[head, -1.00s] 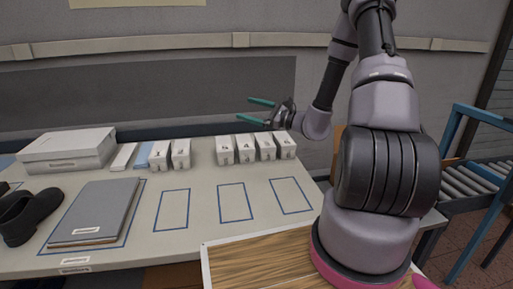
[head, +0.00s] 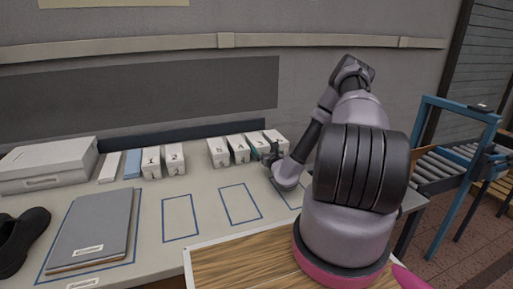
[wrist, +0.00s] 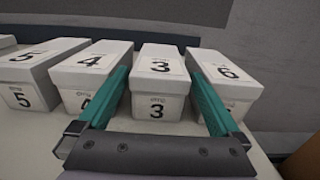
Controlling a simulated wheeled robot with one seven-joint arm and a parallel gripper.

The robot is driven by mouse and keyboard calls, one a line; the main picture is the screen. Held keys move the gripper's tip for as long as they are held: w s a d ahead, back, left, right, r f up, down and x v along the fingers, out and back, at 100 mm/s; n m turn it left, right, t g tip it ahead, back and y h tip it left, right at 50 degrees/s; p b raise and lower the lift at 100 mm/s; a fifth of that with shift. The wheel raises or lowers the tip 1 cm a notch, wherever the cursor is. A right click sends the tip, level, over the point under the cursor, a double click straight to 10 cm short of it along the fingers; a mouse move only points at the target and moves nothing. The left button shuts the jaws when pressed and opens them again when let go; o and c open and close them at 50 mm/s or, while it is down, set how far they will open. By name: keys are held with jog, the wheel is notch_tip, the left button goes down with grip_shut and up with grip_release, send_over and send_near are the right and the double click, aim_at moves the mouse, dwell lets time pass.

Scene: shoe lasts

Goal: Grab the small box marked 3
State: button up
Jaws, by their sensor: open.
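The small white box marked 3 (wrist: 158,85) stands in a row of like boxes, with its 3 on the lid and front. In the head view it is the third box (head: 256,140) of the right-hand group, partly behind my gripper. My gripper (wrist: 157,68) is open, with one teal finger on each side of box 3 in the wrist view. The left finger overlaps box 4 (wrist: 90,65) and the right finger overlaps box 6 (wrist: 228,72). I cannot tell whether the fingers touch any box. In the head view my gripper (head: 263,153) is small at the row's front.
Box 5 (wrist: 35,72) stands left of box 4. Two more small boxes (head: 163,160), a large white box (head: 45,165), a grey folder (head: 92,228) and black shoes (head: 20,240) are on the table. Blue outlined areas (head: 240,204) in front of the boxes are empty.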

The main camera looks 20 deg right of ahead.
aim_at(259, 144)
jog(key=w, duration=0.5)
jog(key=shift+w+f, duration=0.25)
jog(key=shift+w, duration=0.05)
jog(key=c, duration=1.3)
